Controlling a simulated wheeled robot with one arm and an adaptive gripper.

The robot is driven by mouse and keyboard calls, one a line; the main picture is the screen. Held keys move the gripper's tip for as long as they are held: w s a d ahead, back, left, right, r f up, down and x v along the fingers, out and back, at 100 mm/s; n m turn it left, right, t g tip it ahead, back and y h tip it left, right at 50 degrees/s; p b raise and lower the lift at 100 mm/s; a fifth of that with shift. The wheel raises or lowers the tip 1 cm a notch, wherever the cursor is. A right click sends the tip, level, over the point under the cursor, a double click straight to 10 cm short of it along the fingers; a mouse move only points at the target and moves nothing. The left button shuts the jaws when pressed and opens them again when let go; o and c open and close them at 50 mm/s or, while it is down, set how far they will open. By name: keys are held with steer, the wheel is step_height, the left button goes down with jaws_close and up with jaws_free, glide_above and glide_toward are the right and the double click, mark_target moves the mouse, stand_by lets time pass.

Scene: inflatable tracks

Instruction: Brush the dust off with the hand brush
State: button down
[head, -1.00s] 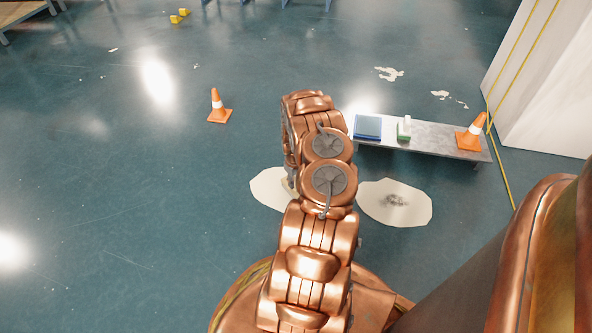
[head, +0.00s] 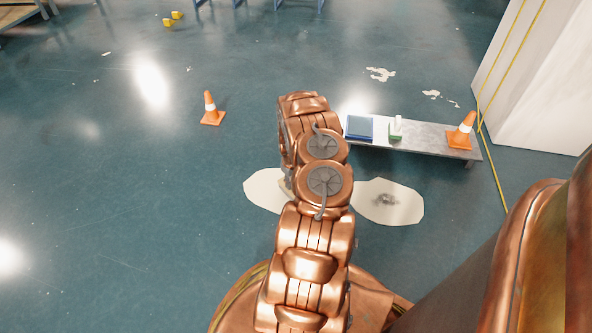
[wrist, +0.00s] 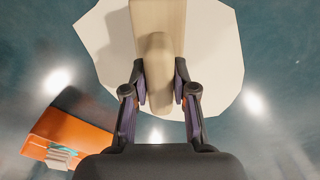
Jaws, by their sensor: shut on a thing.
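My gripper (wrist: 158,85) is shut on the beige handle of the hand brush (wrist: 157,45) in the wrist view. The brush extends away from the fingers over a pale patch (wrist: 215,50); I cannot tell whether it touches it. In the head view my arm hides the gripper and most of the brush. The left pale patch (head: 264,190) is partly behind my arm and its visible part looks clean. The right pale patch (head: 400,208) carries a grey smudge of dust (head: 386,199) near its middle.
Another cone (head: 211,110) stands on the floor at left. An orange object (wrist: 65,140) shows in the wrist view.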

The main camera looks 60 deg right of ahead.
steer(key=r, duration=0.1)
steer(key=r+p, duration=0.1)
steer(key=shift+s+d+r, duration=0.2)
steer(key=shift+d+r, duration=0.05)
steer(key=shift+r, duration=0.1)
steer(key=shift+r+p, duration=1.75)
steer(key=shift+r, duration=0.45)
